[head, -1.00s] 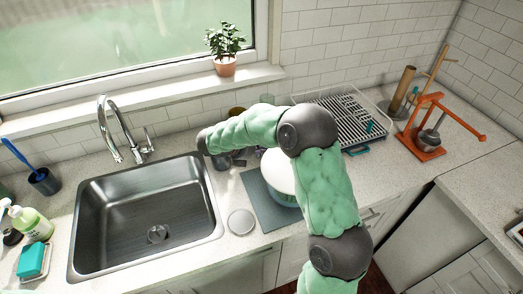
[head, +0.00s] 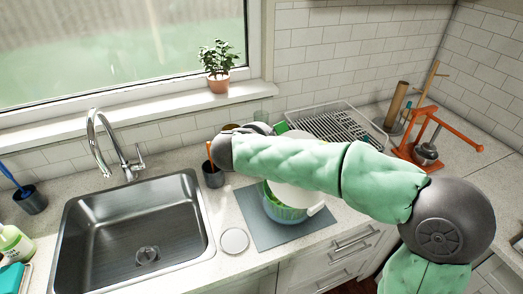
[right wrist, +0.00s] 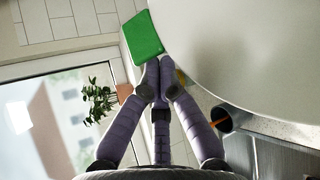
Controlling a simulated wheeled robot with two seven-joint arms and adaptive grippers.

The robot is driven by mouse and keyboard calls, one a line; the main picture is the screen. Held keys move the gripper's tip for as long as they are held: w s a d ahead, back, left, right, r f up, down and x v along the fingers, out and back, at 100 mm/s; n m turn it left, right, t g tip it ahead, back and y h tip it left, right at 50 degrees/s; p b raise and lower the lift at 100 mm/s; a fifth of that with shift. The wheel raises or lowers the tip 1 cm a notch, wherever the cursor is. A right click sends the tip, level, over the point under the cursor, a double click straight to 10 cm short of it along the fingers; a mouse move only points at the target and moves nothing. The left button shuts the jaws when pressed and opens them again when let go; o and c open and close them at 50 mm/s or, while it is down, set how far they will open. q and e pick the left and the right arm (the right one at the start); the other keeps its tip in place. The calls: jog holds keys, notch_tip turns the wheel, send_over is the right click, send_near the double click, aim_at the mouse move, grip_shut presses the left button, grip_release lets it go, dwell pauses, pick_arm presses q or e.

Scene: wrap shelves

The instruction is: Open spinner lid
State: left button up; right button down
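The salad spinner's green bowl (head: 287,213) stands on the grey mat in the head view. Its white round lid (head: 318,193) shows below and behind my right arm, tilted, with part of the green bowl open to view at the left. My arm hides much of the lid. In the right wrist view the pale lid (right wrist: 255,50) fills the upper right, close to the camera. My right gripper (right wrist: 158,72) has its purple-grey fingertips together beside the lid's edge, with nothing seen between them. In the head view the arm hides the fingers. My left gripper is out of view.
A sink (head: 135,240) lies to the left, with a dark cup (head: 213,176) and a pale disc (head: 235,241) between it and the grey mat (head: 252,208). A dish rack (head: 340,126) and an orange press (head: 425,145) stand behind and to the right.

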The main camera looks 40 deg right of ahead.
jog(key=s+r+b, duration=0.1)
jog(key=s, duration=0.1)
jog(key=s+r+m+t+b, duration=0.1)
jog(key=s+r+b, duration=0.1)
jog(key=s+r+m+t+b, duration=0.1)
jog(key=s, duration=0.1)
jog(key=shift+s+r+h, duration=0.15)
jog(key=shift+s+h, duration=0.05)
jog(key=shift+h, duration=0.2)
pick_arm(q)
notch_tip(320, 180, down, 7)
jog(key=b, duration=0.1)
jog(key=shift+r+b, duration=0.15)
jog(key=shift+b, duration=0.25)
pick_arm(e)
jog(key=s+r+m+t+h, duration=0.1)
jog(key=s+r, duration=0.2)
jog(key=s, duration=0.4)
jog(key=shift+s+a+m+t, duration=0.15)
jog(key=shift+s+m+t, duration=0.15)
jog(key=shift+s, duration=0.1)
